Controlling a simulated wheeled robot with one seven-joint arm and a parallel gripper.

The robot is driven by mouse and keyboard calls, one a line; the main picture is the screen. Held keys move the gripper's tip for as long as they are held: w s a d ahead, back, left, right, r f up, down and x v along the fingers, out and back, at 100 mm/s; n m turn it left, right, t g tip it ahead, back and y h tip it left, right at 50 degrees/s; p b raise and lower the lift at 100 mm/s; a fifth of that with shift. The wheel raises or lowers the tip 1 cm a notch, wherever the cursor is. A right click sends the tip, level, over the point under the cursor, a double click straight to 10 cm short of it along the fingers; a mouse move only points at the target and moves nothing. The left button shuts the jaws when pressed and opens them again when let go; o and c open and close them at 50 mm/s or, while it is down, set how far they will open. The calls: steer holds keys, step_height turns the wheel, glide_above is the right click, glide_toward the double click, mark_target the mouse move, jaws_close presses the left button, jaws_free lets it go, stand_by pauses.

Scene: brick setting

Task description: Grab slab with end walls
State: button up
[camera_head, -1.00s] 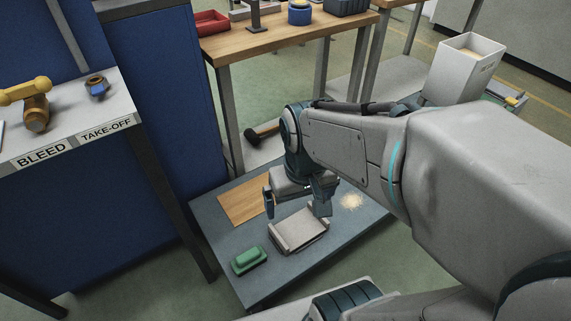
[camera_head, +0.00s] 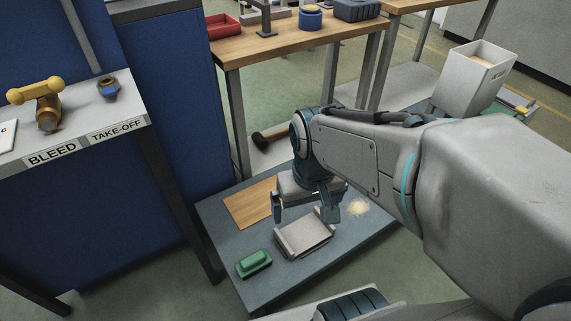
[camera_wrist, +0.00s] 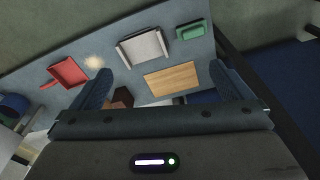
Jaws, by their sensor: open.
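The slab with end walls (camera_head: 304,236) is a pale grey plate with a raised wall at each of two opposite ends. It lies on a low blue-grey table, and in the wrist view it also shows at the top middle (camera_wrist: 143,48). My gripper (camera_head: 303,207) is above the table, with its fingers apart and pointing down. In the head view it overlaps the slab's far edge. In the wrist view the slab is beyond the fingertips (camera_wrist: 163,85), apart from them. Nothing is between the fingers.
On the low table (camera_head: 225,238) are a green block-shaped item (camera_head: 254,263), a wooden board (camera_head: 252,203) and a pale crumb pile (camera_head: 357,207). The wrist view adds a red dustpan-like item (camera_wrist: 68,72). A mallet (camera_head: 270,137) lies behind. A taller workbench (camera_head: 280,50) stands at the back.

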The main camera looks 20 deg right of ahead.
steer(key=shift+w+f, duration=0.2)
steer(key=c, duration=0.9)
steer(key=shift+n+g+y, duration=0.3)
steer(key=shift+n+y, duration=0.1)
steer(key=shift+n, duration=0.1)
steer(key=w+f, duration=0.2)
steer(key=w+f+b, duration=0.1)
steer(key=w+f, duration=0.1)
steer(key=w+a+f, duration=0.1)
steer(key=w+f, duration=0.1)
steer(key=shift+w+f+b, duration=0.25)
steer(key=shift+f+b, duration=0.15)
steer(key=c, duration=0.4)
steer(key=n+b, duration=0.2)
steer(key=b, duration=0.4)
glide_above(284, 241)
steer(key=shift+g+h, duration=0.3)
steer(key=shift+h, duration=0.1)
step_height(284, 241, down, 28)
steer(key=shift+s+d+f, duration=0.1)
steer(key=shift+f, duration=0.05)
steer(key=shift+c, duration=0.2)
steer(key=shift+w+f+b, duration=0.2)
steer(key=shift+f+b, duration=1.4)
steer(key=shift+f, duration=1.3)
